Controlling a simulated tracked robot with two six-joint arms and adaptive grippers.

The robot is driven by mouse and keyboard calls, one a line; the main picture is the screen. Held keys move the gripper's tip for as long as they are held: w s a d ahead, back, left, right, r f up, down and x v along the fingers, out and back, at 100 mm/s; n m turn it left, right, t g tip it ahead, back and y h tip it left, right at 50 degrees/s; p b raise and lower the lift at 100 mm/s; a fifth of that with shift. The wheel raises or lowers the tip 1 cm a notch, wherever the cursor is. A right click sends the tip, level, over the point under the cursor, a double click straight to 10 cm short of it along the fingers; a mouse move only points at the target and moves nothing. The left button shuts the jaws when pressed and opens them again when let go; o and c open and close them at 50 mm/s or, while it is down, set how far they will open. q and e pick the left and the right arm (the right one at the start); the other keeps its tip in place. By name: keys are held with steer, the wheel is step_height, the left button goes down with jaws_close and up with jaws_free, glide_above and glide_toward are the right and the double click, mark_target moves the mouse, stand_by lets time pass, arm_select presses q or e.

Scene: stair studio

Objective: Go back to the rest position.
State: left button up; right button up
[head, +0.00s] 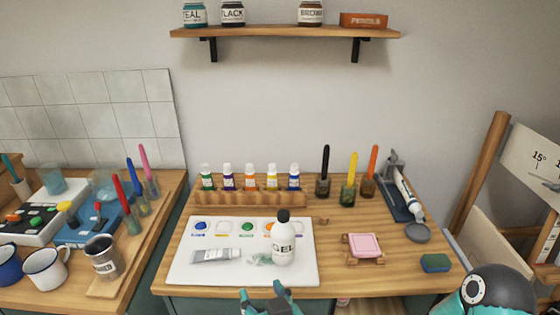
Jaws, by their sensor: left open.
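My left gripper (265,293) shows at the bottom middle of the head view, at the front edge of the middle table. Its two teal fingertips stand apart, and nothing shows between them. The white board (300,275) lies just beyond it, with a white bottle (284,243) with a dark cap standing on it. A grey paint tube (215,255) lies on the board. My right gripper is not in view; only a dark, rounded part of my right arm shows at the bottom right.
A wooden rack (250,199) with several paint tubes stands behind the board. Brushes in jars, a pink block (364,245) and a green sponge (435,263) are to the right. Mugs (46,269) and trays crowd the left table. A shelf (285,33) hangs above.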

arm_select(q)
steer(key=w+a+f+g, duration=0.2)
steer(key=a+f+g, duration=0.3)
steer(key=a+f, duration=1.65)
steer(key=s+d+f+g+h, duration=0.35)
steer(key=s+f, duration=0.25)
steer(key=f, duration=0.5)
steer(key=s+d+f+m+g+h, duration=0.1)
steer(key=s+d+g+h, duration=0.2)
steer(key=s+d, duration=0.6)
steer(key=shift+s+f+m+h, duration=0.3)
steer(key=shift+s+m+h, duration=0.15)
steer(key=shift+h, duration=0.8)
steer(key=shift+c, duration=1.4)
